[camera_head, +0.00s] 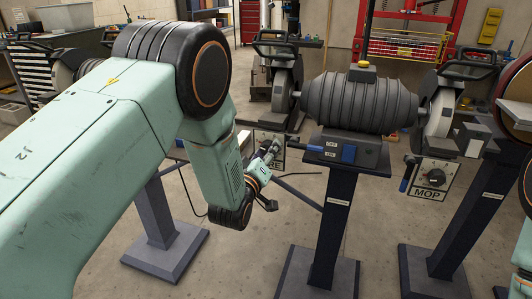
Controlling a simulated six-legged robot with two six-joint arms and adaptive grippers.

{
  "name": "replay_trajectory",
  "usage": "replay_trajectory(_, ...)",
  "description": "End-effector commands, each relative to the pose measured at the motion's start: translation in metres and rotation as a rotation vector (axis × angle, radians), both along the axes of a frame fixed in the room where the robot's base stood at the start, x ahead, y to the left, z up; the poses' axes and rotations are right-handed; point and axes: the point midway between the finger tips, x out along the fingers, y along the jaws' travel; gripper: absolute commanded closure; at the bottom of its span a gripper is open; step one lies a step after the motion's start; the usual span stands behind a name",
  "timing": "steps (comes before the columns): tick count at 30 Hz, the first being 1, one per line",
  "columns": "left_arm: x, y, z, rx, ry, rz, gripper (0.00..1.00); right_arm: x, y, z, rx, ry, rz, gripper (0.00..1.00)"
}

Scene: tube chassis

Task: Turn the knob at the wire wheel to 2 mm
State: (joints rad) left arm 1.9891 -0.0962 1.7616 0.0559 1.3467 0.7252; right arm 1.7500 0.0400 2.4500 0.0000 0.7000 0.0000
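The bench grinder (358,104) stands on a dark pedestal, with the wire wheel (282,92) on its left side. Below that wheel, a control plate with a label ending in "RE" (273,163) is partly covered by my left gripper (270,150). The knob on that plate is hidden behind the gripper, so I cannot see its setting or whether the fingers touch it. My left gripper is small in the view and its finger opening cannot be made out. My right gripper is not in view.
The MOP plate (430,180) with its own dark knob (434,178) hangs at the grinder's right. A blue ON/OFF switch (348,153) is on the grinder's front. Other machines stand at both sides. The floor (240,265) in front is mostly clear.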

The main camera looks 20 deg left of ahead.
Motion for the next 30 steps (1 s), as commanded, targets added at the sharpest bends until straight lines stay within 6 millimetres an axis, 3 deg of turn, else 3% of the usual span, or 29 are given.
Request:
replay_trajectory(14,-0.007,0.000,-0.002,0.001,0.004,-0.001,0.43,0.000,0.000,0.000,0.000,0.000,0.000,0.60)
replay_trajectory(30,-0.098,0.003,-0.002,0.001,0.006,-0.001,0.43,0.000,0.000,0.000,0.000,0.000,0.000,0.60)
